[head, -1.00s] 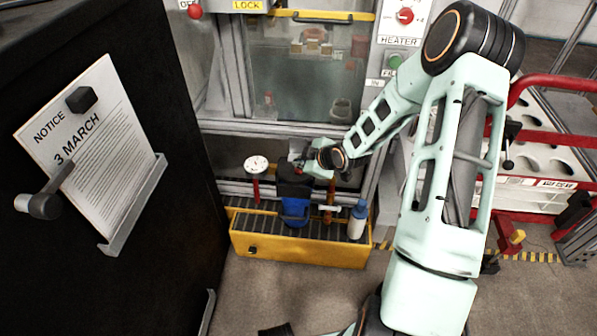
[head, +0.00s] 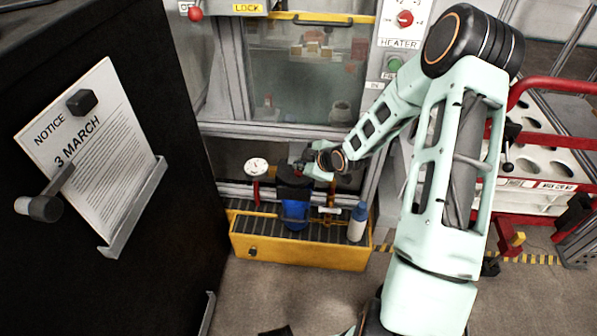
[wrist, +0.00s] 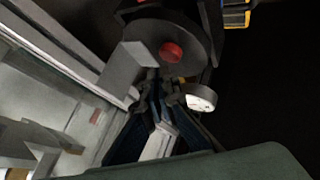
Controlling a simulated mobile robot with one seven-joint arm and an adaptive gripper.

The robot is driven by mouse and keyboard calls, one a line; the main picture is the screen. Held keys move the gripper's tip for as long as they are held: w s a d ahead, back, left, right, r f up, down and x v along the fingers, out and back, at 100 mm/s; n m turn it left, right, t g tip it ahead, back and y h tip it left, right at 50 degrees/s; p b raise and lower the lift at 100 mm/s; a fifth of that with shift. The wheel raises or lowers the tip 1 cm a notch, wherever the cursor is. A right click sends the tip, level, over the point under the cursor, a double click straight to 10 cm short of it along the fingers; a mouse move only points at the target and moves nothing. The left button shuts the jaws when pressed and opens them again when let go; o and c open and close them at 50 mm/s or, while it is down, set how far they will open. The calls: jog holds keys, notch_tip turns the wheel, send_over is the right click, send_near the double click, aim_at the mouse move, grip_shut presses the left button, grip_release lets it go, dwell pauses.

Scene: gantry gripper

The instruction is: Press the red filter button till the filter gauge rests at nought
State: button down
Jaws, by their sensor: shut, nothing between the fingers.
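The filter has a black head (head: 292,182) and a blue bowl (head: 295,213) and stands upright above the yellow trough. In the wrist view, the round red button (wrist: 172,52) sits in the middle of the filter's black top (wrist: 190,30). My gripper (wrist: 158,84) is shut and empty, its tips over the near edge of the black top, apart from the button in the picture. I cannot tell their height above it. The white-faced filter gauge (head: 256,166) stands on a red pipe left of the filter. It also shows at a slant in the wrist view (wrist: 201,102). Its needle is unreadable.
The yellow trough (head: 300,254) with a dark grating runs beneath the filter. A white bottle with a blue cap (head: 357,222) stands at its right. A glass-fronted cabinet (head: 305,75) rises behind. A black cabinet with a notice (head: 90,150) fills the left.

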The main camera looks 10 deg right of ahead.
aim_at(300, 173)
jog(key=shift+f, duration=0.1)
jog(key=shift+f+b, duration=0.35)
jog(key=shift+b, duration=0.1)
jog(key=shift+f+b, duration=0.5)
jog(key=shift+b, duration=0.05)
dwell(0.7)
jog(key=shift+r+p, duration=0.7)
jog(key=shift+r, duration=0.25)
jog(key=shift+r, duration=0.1)
notch_tip(300, 173, up, 5)
jog(key=p, duration=0.4)
dwell(0.8)
